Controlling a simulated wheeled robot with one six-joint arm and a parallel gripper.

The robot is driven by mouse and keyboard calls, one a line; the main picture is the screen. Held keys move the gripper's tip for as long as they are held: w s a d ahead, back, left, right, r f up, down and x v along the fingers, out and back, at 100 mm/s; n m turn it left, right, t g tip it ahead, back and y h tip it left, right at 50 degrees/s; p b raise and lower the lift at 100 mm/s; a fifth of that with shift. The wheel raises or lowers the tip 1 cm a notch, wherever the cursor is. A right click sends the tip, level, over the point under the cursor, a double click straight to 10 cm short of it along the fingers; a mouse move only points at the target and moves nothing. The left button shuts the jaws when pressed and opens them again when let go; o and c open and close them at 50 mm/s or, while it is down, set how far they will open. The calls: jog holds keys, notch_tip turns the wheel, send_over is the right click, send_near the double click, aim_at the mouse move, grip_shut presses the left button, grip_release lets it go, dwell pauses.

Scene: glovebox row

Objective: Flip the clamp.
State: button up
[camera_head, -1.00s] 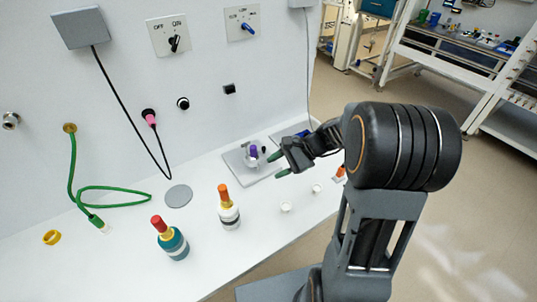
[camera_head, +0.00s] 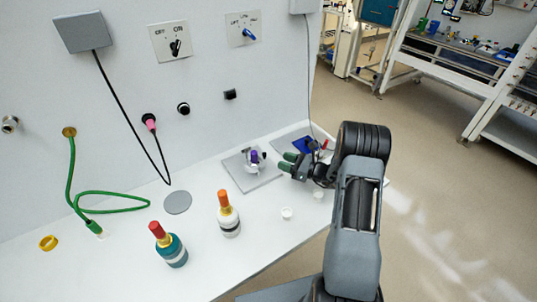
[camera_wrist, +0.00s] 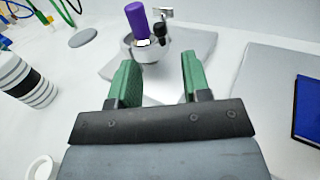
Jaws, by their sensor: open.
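A small fixture (camera_head: 254,158) with a purple upright grip stands on a grey plate (camera_head: 254,178) at the back of the bench. In the wrist view, the purple grip (camera_wrist: 137,20) rises over a round metallic part (camera_wrist: 143,50), with a black knob and a small metal piece beside it. It is probably the clamp, but its exact form is unclear. My gripper (camera_head: 288,162) has green fingers and is just right of it, apart from it. In the wrist view, my gripper (camera_wrist: 157,62) is open and empty, with the fixture beyond the fingertips.
A second grey plate (camera_wrist: 262,105) with a blue block (camera_wrist: 308,105) lies to the right. Two banded bottles, one orange-capped (camera_head: 228,214) and one red-capped (camera_head: 168,245), stand in front left. Small white cups (camera_head: 286,213) lie near the front edge. A green hose (camera_head: 112,210) lies left.

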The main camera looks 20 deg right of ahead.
jog(key=p+x, duration=0.1)
jog(key=x, duration=0.6)
jog(key=shift+w+a, duration=0.1)
jog(key=shift+a, duration=0.05)
grip_shut()
jog(key=shift+f, duration=0.1)
